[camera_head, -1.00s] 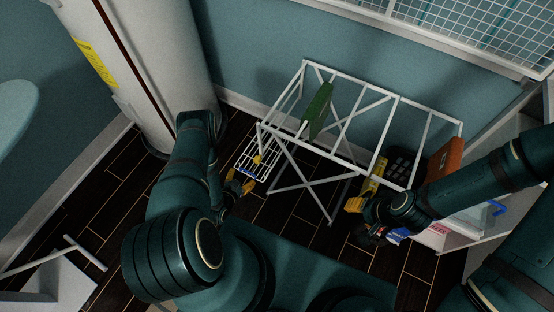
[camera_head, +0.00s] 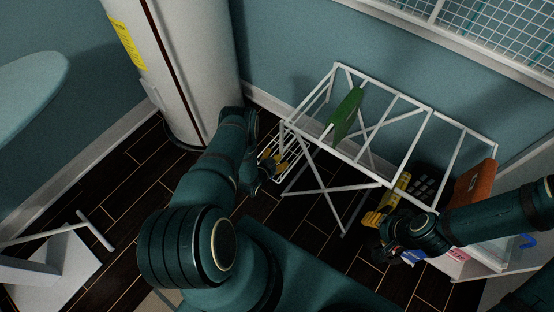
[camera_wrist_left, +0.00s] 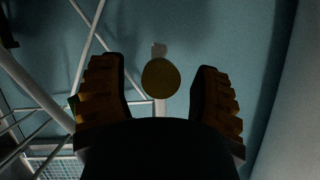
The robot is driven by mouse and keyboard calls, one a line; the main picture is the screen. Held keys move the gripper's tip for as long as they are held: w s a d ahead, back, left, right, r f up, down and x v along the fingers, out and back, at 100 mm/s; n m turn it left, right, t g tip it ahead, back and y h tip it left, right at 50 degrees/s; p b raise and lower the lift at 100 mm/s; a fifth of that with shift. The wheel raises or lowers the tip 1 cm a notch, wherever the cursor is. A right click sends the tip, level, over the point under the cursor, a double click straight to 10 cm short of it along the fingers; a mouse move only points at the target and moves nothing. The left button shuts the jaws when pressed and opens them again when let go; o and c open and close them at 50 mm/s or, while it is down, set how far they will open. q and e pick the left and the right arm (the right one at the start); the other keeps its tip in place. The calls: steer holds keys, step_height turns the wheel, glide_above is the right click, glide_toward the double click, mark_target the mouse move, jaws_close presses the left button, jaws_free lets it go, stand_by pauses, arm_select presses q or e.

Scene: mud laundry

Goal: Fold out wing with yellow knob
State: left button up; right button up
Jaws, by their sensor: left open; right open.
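The white drying rack (camera_head: 385,184) stands against the teal wall. Its left wing (camera_head: 286,151), a white wire grid, hangs down at the rack's left end. In the left wrist view the round yellow knob (camera_wrist_left: 161,78) sits between the two open fingers of my left gripper (camera_wrist_left: 160,100), with a white bar behind it. Whether a finger touches it I cannot tell. In the head view my left gripper (camera_head: 274,168) is at the hanging wing and hides the knob. My right gripper (camera_head: 376,233) is open, low in front of the rack's right part.
A green cloth (camera_head: 346,113) hangs on the rack. A white cylindrical tank (camera_head: 185,70) stands left of it. A yellow object (camera_head: 396,192), a dark basket (camera_head: 424,185) and an orange item (camera_head: 474,184) are at the right. Dark floor in front is partly clear.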

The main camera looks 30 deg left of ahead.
arm_select(q)
steer(key=shift+w+f, duration=0.1)
steer(key=shift+w, duration=0.15)
jaws_close()
